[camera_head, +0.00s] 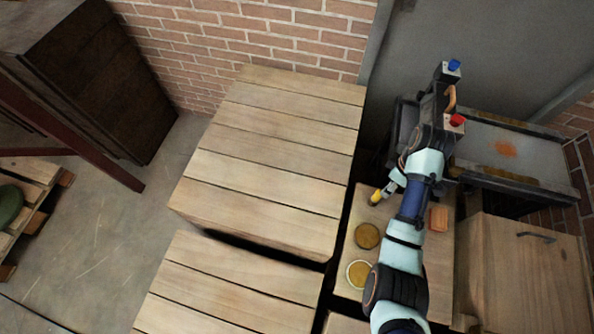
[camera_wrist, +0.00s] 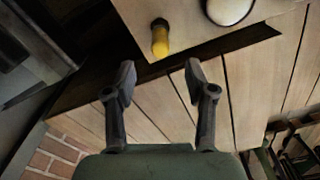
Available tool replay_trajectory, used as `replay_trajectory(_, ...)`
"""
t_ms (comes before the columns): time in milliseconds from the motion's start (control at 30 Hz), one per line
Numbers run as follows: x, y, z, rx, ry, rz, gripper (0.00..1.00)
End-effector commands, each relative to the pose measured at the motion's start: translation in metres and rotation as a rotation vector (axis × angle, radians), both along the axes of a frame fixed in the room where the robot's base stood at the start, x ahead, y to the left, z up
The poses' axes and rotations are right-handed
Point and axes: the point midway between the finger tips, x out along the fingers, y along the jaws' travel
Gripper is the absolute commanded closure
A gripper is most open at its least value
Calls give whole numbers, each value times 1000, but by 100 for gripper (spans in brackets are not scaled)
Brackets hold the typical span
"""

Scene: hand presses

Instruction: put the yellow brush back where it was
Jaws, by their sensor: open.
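The yellow brush (camera_head: 376,196) is at the upper left edge of the small wooden table (camera_head: 345,287), beside the dark gap. In the wrist view the yellow brush (camera_wrist: 160,44) shows as a short yellow piece with a darker end, near the table's edge. My gripper (camera_wrist: 159,73) is open and empty, its two fingers spread on either side of the brush's line but short of it in the picture. Whether the brush stands or lies is hard to tell. In the head view my arm hides most of the gripper.
Two round tins, one brownish (camera_head: 367,236) and one pale-rimmed (camera_head: 358,274), and an orange block (camera_head: 438,219) are on the small table. A dark hand press (camera_head: 437,108) stands behind. Large plank-topped crates (camera_head: 275,150) lie to the left across a gap. A wooden cabinet (camera_head: 525,285) is at right.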

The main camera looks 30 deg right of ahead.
Motion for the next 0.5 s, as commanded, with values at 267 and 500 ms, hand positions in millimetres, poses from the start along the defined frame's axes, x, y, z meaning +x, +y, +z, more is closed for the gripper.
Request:
replay_trajectory(267,55,51,14,-105,-122,-35,45)
replay_trajectory(500,137,270,115,-118,-719,-208,45)
